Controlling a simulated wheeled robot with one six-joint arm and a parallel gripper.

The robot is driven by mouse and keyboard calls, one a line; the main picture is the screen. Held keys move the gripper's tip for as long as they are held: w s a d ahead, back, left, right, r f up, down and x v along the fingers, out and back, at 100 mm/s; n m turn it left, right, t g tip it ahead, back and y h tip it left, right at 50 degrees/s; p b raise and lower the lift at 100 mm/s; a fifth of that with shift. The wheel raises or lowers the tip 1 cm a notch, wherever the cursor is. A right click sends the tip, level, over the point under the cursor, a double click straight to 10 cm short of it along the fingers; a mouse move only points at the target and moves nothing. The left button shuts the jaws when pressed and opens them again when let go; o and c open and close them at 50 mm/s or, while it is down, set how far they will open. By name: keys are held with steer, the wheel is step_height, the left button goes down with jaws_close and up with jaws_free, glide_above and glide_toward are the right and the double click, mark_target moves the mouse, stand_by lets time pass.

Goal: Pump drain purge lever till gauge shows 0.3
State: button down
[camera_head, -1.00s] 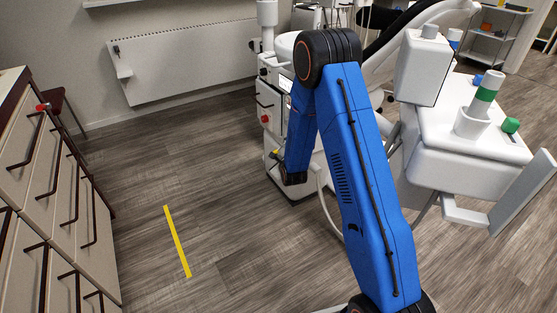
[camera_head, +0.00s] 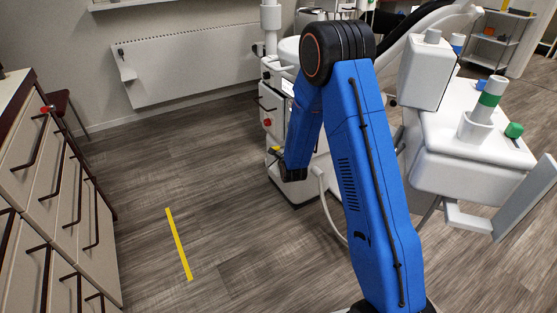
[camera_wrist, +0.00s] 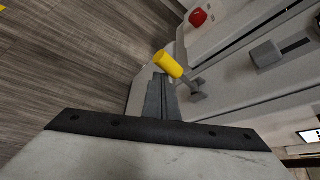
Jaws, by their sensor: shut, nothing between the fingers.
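The lever with a yellow grip (camera_wrist: 168,65) and a grey stem stands on the side of the white dental unit (camera_wrist: 215,60) in the wrist view. Its yellow end also shows in the head view (camera_head: 276,149), low on the unit. My gripper (camera_wrist: 160,80) is shut and empty. Its fingertips are just below the yellow grip in the picture; I cannot tell whether they touch it. In the head view my arm hides the gripper. A small lit display (camera_head: 288,87) is on the unit, too small to read. I cannot make out a gauge reading.
A red knob (camera_wrist: 197,17) and a grey slider-like handle (camera_wrist: 268,54) are on the unit near the lever. A drawer cabinet (camera_head: 30,190) stands at the left. Open floor with a yellow strip (camera_head: 178,244) lies between. A white tray unit (camera_head: 470,150) is at the right.

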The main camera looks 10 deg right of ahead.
mark_target(279, 148)
steer(key=shift+w+d+r, duration=0.1)
steer(key=shift+d+r, duration=0.1)
steer(key=shift+r, duration=1.1)
steer(key=shift+w+d+r, duration=0.1)
steer(key=shift+w+r, duration=0.05)
steer(key=shift+r, duration=0.15)
steer(key=shift+w+d+r, duration=0.15)
steer(key=shift+r, duration=0.15)
steer(key=f+v, duration=0.1)
steer(key=v, duration=1.6)
steer(key=shift+s+a, duration=0.25)
steer(key=shift+s, duration=0.25)
steer(key=shift+r, duration=0.1)
